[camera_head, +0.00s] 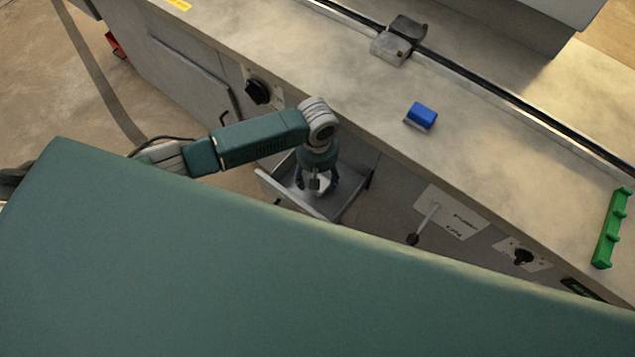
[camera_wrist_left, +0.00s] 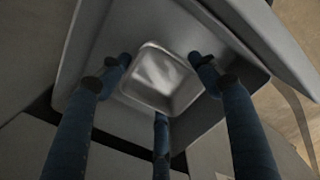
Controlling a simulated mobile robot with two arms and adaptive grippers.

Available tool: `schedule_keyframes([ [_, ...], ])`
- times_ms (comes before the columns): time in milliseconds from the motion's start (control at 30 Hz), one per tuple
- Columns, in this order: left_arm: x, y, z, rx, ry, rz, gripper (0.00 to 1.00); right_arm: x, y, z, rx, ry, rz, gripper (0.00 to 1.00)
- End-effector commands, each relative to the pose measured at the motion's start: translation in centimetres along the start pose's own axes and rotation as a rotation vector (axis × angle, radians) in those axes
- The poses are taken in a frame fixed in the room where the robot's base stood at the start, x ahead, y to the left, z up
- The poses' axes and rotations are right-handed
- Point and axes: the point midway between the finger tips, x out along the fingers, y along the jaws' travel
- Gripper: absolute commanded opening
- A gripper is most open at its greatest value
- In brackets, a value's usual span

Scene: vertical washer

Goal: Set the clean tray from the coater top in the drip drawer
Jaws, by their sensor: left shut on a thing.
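My left gripper (camera_head: 317,186) reaches down into the open drip drawer (camera_head: 347,207) in the front of the machine. In the left wrist view its dark blue fingers (camera_wrist_left: 161,80) are around a small, shiny, square metal tray (camera_wrist_left: 158,76), shut on it. The drawer also shows in the left wrist view (camera_wrist_left: 95,75), its walls around the tray. In the head view the tray is mostly hidden by the gripper; I cannot tell whether it touches the drawer floor. My right gripper is not in view.
On the coater top (camera_head: 345,105) are a blue block (camera_head: 421,116), a grey clamp-like piece (camera_head: 398,42) and a green rack (camera_head: 612,228). The front carries a black knob (camera_head: 257,91) and a lever (camera_head: 422,226). The drawer front (camera_head: 290,196) stands out from the machine.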

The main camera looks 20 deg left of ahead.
Motion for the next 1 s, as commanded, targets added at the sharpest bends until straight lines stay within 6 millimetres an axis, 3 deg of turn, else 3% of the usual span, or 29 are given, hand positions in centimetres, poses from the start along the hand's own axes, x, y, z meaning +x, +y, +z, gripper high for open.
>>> schedule_keyframes([
  [333, 4.2, 0.0, 0.0, 0.0, -0.001, 0.0, 0.47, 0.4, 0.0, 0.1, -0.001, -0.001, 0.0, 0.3],
  [767, 5.0, 0.0, 0.1, 0.0, -0.001, 0.001, 0.47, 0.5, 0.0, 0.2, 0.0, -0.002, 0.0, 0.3],
  [800, 4.9, 0.1, 0.0, 0.0, -0.001, 0.002, 0.67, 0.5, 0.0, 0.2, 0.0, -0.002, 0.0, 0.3],
  [867, 4.9, 0.1, 0.0, 0.0, 0.0, 0.002, 0.79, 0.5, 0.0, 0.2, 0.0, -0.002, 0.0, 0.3],
  [1000, 4.9, 0.0, 0.0, 0.0, 0.0, 0.001, 0.82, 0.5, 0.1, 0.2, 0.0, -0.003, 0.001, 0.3],
])
